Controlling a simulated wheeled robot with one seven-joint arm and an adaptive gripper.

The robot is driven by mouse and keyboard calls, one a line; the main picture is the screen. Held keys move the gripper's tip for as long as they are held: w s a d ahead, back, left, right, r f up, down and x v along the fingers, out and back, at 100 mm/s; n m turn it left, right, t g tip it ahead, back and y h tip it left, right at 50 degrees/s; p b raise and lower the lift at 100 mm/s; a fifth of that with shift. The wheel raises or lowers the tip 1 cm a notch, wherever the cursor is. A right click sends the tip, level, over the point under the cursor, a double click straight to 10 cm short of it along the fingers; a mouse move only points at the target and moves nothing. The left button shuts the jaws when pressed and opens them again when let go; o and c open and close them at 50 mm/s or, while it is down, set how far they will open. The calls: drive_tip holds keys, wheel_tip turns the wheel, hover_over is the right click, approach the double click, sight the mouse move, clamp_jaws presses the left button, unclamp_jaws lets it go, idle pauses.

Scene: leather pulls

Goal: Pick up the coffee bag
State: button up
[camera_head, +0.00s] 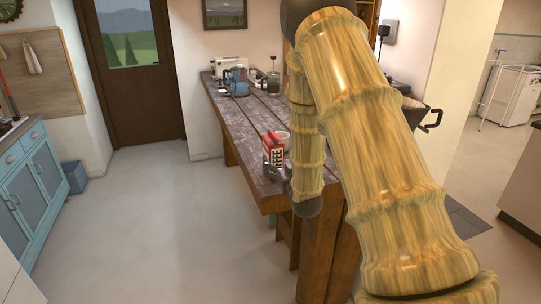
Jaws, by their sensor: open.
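The coffee bag (274,149) is red and white with dark lettering. It stands upright near the front left corner of the wooden table (246,139). My gripper (272,172) is at the table's near left edge, just in front of and below the visible part of the bag. It is small and dark in this view, and its jaws are open. I cannot tell whether the fingers touch the bag or stand around it. The gripper hides the bag's lower part, and my arm covers the table's right side.
A white cup (284,136) stands right behind the bag. A blue appliance (235,80), a white machine (232,68) and a jar (273,83) stand at the table's far end. A blue cabinet (35,185) is on the left. The floor between is clear.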

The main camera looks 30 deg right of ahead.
drive_tip(key=shift+d+x, duration=0.25)
drive_tip(key=shift+x, duration=0.9)
drive_tip(key=p+x, duration=0.2)
drive_tip(key=x, duration=0.1)
drive_tip(key=p+x, duration=0.1)
drive_tip(key=shift+w+a+r+p, duration=0.2)
drive_tip(key=shift+w+p, duration=0.1)
drive_tip(key=shift+w+d+f, duration=0.1)
drive_tip(key=shift+w, duration=0.2)
drive_tip(key=c, duration=1.2)
